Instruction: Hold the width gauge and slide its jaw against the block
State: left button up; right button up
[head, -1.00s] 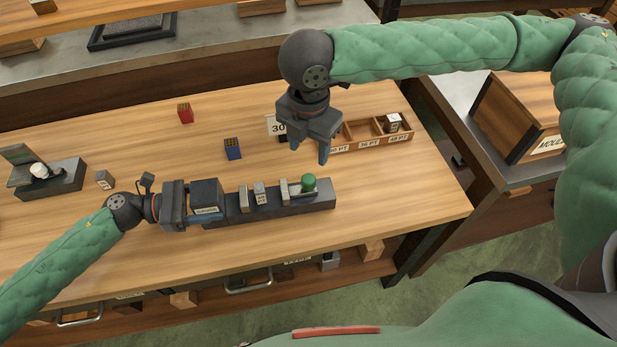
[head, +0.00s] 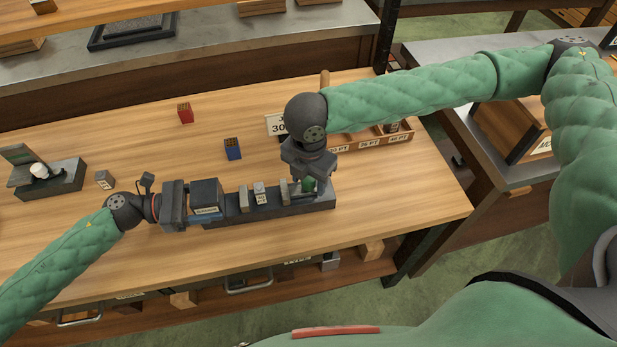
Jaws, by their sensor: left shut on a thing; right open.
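The width gauge (head: 285,208) is a long dark bar lying on the wooden bench. A grey fixed jaw (head: 243,198) stands on it, and a small metal block (head: 260,194) with a marked face sits between this and the sliding jaw (head: 284,191). A narrow gap seems to show between block and sliding jaw. The green knob (head: 309,185) is on the sliding jaw's right side, partly hidden. My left gripper (head: 200,212) is shut on the gauge's left end. My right gripper (head: 312,182) is open, pointing down around the knob; contact cannot be told.
A compartment tray (head: 370,143) with size labels stands behind my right gripper, beside a "30" card (head: 276,125). Red (head: 185,112) and blue (head: 233,149) blocks stand behind the gauge. A dark device (head: 48,178) and small grey block (head: 104,179) are at left. The bench front is clear.

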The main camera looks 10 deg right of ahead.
aim_at(292, 191)
jog(key=shift+c, duration=0.2)
jog(key=c, duration=0.9)
jog(key=shift+w+a, duration=0.1)
jog(key=shift+a, duration=1.95)
jog(key=o, duration=0.9)
jog(key=shift+o, duration=0.2)
notch_tip(292, 191, up, 12)
